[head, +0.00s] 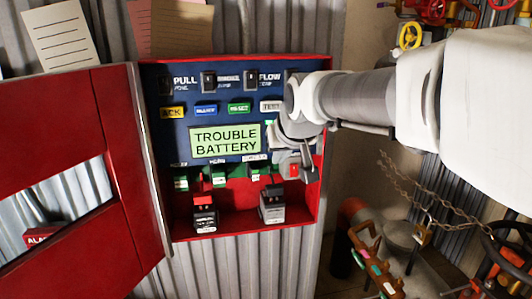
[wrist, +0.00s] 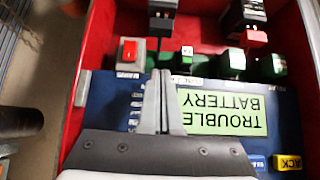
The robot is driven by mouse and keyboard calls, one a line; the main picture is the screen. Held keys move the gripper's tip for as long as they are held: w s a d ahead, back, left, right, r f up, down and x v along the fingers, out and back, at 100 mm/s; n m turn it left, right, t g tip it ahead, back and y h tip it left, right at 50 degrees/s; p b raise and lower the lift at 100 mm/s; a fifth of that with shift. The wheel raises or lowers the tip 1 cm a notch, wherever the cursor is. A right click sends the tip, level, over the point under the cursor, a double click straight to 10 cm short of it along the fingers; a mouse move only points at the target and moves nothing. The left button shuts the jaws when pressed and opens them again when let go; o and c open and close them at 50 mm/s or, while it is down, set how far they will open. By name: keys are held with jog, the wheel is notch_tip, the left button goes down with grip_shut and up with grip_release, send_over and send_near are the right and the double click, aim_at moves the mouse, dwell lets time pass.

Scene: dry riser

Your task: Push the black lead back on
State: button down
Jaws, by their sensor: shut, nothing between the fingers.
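The open red alarm cabinet (head: 324,120) holds two small batteries on its floor. The right battery (head: 271,210) has a black lead (head: 272,190) at its top; I cannot tell how firmly it sits. The left battery (head: 204,217) has a red lead (head: 202,198) on top. My gripper (head: 306,172) is shut and empty, in front of the panel's right side, above and slightly right of the right battery. Its fingertips (wrist: 160,72) are apart from the black lead.
The blue panel (head: 175,135) carries switches, buttons and a green display (head: 226,139) reading "TROUBLE BATTERY". A red button (wrist: 129,50) is near my fingers. The cabinet's red door (head: 110,150) stands open at left. Pipes, valves and a chain (head: 420,195) are at right.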

send_over(275, 191)
notch_tip(275, 191, down, 4)
jog(key=shift+s+f+b, duration=0.15)
jog(key=shift+f+b, duration=0.15)
jog(key=shift+f, duration=0.6)
jog(key=shift+s+f+b, duration=0.1)
jog(key=shift+f+b, duration=0.2)
jog(key=shift+f, duration=0.6)
jog(key=shift+s+f+b, duration=0.1)
jog(key=shift+f+b, duration=1)
jog(key=shift+f, duration=0.35)
